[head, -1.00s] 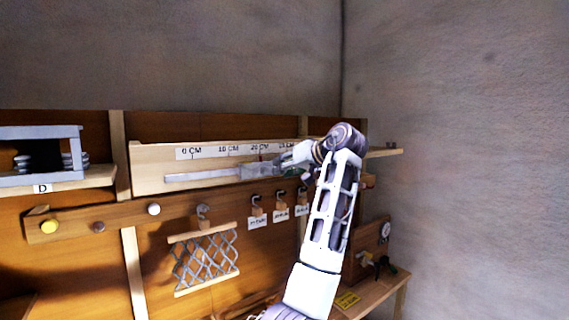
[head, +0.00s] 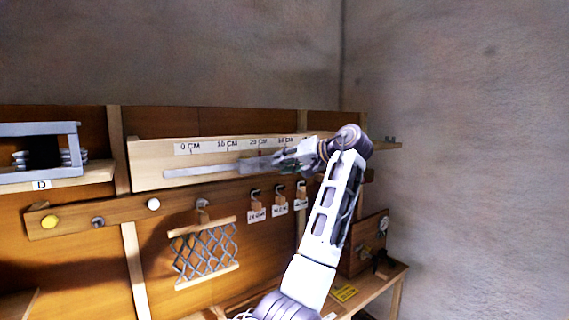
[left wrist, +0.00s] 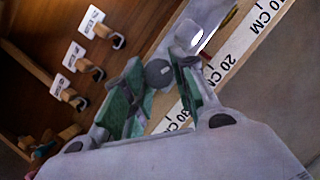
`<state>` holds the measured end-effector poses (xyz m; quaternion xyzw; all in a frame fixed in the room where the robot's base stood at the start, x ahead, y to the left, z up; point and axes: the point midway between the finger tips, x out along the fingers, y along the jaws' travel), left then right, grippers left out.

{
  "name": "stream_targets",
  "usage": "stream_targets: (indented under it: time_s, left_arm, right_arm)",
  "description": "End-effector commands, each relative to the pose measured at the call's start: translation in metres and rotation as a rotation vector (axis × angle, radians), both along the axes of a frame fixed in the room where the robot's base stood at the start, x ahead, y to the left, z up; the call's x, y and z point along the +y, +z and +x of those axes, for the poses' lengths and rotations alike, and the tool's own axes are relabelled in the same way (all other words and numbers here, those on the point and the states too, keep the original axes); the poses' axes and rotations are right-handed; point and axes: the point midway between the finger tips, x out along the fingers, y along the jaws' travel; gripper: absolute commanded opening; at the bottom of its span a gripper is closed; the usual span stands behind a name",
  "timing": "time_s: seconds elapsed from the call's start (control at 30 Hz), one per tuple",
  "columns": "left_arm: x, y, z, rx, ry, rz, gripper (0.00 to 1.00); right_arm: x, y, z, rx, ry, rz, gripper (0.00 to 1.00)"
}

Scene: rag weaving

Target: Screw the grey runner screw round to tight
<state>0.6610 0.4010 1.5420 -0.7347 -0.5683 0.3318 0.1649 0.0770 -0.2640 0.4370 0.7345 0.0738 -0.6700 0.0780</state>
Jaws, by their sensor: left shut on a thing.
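The grey runner (head: 255,164) sits on the pale metal rail (head: 205,171) of the wooden scale board, close to the 20 CM label. In the left wrist view, the round grey head of the runner screw (left wrist: 158,73) shows between the green-padded fingers of my left gripper (left wrist: 157,67). My left gripper (head: 284,160) is shut on the screw in front of the board, at the runner's right side. The fingers hide the screw in the head view. My right gripper is out of view.
Below the board, several labelled hooks (head: 279,195) and a hanging lattice (head: 205,250) are on the wall. A shelf with a grey frame (head: 40,128) stands at the left. A bench with a yellow label (head: 344,293) is at the lower right.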

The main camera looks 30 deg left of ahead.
Motion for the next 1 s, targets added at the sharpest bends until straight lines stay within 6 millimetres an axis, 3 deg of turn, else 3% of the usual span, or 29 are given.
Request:
stream_targets:
  time_s: [0.37, 0.8, 1.0]
  left_arm:
    - [0.0000, 0.0005, 0.0002, 0.018, 0.000, 0.009, 0.04]
    - [-0.0003, -0.0014, 0.0016, 0.272, 0.001, 0.115, 0.04]
    - [-0.0008, -0.0014, 0.0017, 0.297, 0.000, 0.124, 0.04]
  right_arm:
    - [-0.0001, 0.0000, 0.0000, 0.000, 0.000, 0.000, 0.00]
    - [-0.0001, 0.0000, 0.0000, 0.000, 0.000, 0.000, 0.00]
    - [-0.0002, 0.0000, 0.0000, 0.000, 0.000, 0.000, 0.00]
